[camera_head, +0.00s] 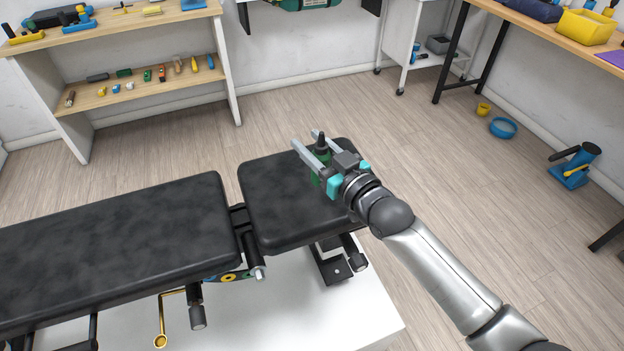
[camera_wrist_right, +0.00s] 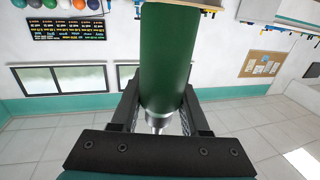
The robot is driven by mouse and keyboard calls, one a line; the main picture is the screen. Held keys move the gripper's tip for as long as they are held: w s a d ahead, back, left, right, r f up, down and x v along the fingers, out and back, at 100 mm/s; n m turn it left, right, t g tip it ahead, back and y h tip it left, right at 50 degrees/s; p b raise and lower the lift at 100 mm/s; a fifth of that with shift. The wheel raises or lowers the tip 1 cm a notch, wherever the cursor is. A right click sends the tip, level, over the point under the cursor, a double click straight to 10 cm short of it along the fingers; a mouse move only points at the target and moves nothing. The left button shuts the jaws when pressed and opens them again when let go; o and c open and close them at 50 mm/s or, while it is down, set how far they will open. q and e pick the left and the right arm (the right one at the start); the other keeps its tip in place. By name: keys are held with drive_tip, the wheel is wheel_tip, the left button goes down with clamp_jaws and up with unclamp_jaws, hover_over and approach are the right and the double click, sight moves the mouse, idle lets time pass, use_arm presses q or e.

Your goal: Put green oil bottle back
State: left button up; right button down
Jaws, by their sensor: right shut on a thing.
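The green oil bottle (camera_head: 316,181) is between the fingers of my right gripper (camera_head: 307,141), over the black padded bench section in the head view. Its dark top shows between the fingers, and the gripper hides part of its body. In the right wrist view the green bottle body (camera_wrist_right: 168,60) fills the middle, with a silvery end between the two black fingers. My right gripper is shut on it. Whether the bottle touches the pad is unclear. My left gripper is not in view.
The black padded bench (camera_head: 110,245) runs left, above a white base (camera_head: 290,325). A wooden shelf unit (camera_head: 150,95) with small tools and bottles stands at back left. A wooden workbench (camera_head: 535,28) with a yellow bin (camera_head: 586,27) is at right. Open floor (camera_head: 440,145) lies between.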

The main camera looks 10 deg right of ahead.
wheel_tip(320, 180, down, 8)
drive_tip(key=shift+r+b, duration=0.1)
drive_tip(key=shift+b, duration=0.75)
drive_tip(key=shift+f, duration=0.25)
drive_tip(key=shift+c, duration=2)
unclamp_jaws()
drive_tip(key=shift+b, duration=0.3)
drive_tip(key=p+v, duration=0.2)
drive_tip(key=v, duration=1.3)
drive_tip(key=shift+s+d, duration=0.1)
drive_tip(key=shift+d, duration=0.05)
